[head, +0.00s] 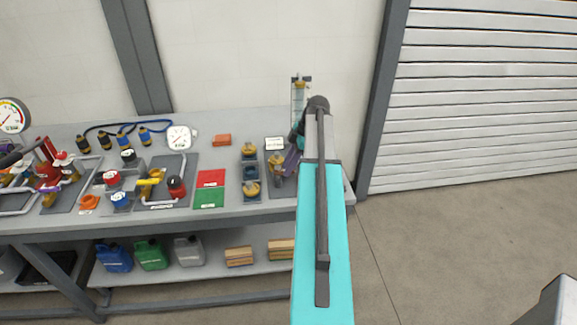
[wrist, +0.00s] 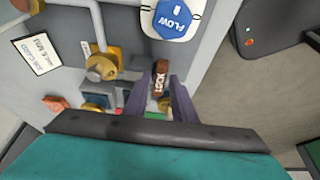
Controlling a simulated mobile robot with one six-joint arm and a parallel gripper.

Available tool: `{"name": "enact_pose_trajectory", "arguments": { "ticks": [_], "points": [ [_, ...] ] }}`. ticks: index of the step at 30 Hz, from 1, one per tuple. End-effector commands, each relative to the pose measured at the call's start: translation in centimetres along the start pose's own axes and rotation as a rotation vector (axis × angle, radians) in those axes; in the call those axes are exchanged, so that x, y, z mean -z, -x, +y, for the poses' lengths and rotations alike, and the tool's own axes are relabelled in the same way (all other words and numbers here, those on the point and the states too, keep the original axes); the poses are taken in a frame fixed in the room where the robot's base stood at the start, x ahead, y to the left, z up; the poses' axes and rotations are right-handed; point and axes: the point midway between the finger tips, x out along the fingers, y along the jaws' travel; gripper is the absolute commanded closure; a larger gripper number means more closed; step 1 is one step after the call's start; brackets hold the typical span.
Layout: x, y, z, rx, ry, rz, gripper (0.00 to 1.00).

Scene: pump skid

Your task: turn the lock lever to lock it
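The lock lever (wrist: 161,76) shows in the wrist view as a brown-red grip with pale lettering, pointing up in the picture. Below it, a brass part (wrist: 164,103) shows between the fingers. My gripper (wrist: 161,82) has its two purple fingers on either side of the lever, seemingly with narrow gaps. I cannot tell whether either finger touches it. In the head view my gripper (head: 291,160) is at the right end of the bench, beside a brass fitting (head: 278,159) on a grey plate. My arm hides part of this area, and the lever is not clear there.
A blue FLOW sign (wrist: 178,14) on a white plate lies beyond the lever. A brass valve (wrist: 102,67) is to its left. Red (head: 211,178) and green (head: 209,198) mats lie left of my gripper on the bench (head: 235,212). Open floor (head: 450,240) is at right.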

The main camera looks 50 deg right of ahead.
Motion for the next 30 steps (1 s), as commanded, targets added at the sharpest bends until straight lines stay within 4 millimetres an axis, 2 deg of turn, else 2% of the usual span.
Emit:
{"name": "enact_pose_trajectory", "arguments": {
  "ticks": [1, 4, 17, 30],
  "points": [
    [0.0, 0.0, 0.0, 0.0, 0.0, 0.0, 0.85],
    [0.0, 0.0, 0.0, 0.0, 0.0, 0.0, 1.0],
    [-0.1, 0.0, -0.2, -0.021, -0.044, 0.0, 1.0],
    [0.1, -0.2, -1.5, -0.129, -0.304, 0.001, 1.0]
  ]
}}
